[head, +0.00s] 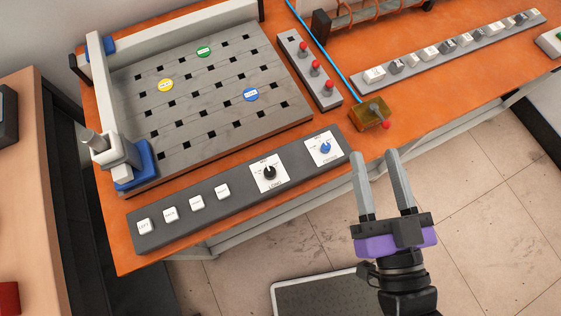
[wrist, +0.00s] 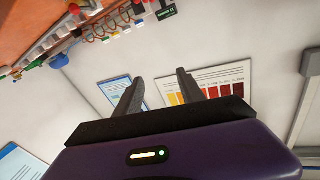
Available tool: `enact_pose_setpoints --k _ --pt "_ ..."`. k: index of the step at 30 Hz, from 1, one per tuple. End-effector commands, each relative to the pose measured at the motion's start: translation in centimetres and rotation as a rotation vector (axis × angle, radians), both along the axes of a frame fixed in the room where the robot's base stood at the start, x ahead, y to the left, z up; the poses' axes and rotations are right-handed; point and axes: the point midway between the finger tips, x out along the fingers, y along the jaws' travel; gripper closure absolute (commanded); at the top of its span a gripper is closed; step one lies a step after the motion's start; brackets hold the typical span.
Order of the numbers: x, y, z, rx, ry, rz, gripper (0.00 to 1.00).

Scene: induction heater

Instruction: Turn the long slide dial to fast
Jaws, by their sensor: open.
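The long slide dial is a black knob (head: 269,172) on a white plate marked "LONG", on the grey control panel (head: 240,207) along the table's front edge. Its pointer setting is too small to read. A blue knob (head: 325,147) sits on a similar white plate to its right. My gripper (head: 373,155) is open and empty, to the right of both knobs, beyond the panel's right end and apart from it. In the wrist view my gripper (wrist: 156,85) points toward a wall with posters, and neither knob shows there.
White buttons (head: 197,202) line the panel's left part. Behind it is a slotted grey plate (head: 200,95) with coloured discs. A box with red-tipped switches (head: 315,67), a small brown box with a red-tipped lever (head: 370,113) and a long button strip (head: 450,46) stand nearby.

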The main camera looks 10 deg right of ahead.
Motion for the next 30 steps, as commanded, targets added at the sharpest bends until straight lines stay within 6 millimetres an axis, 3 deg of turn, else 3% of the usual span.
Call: enact_pose_setpoints --k 8,18,24,30 --pt "7.0 1.8 3.4 0.102 -0.202 0.027 0.54" --pt "14.8 6.1 11.5 0.202 -0.452 0.181 0.54" --pt "17.3 9.9 17.0 0.205 -0.569 0.328 0.54" --pt "18.0 14.7 21.9 0.150 -0.658 0.506 0.54"
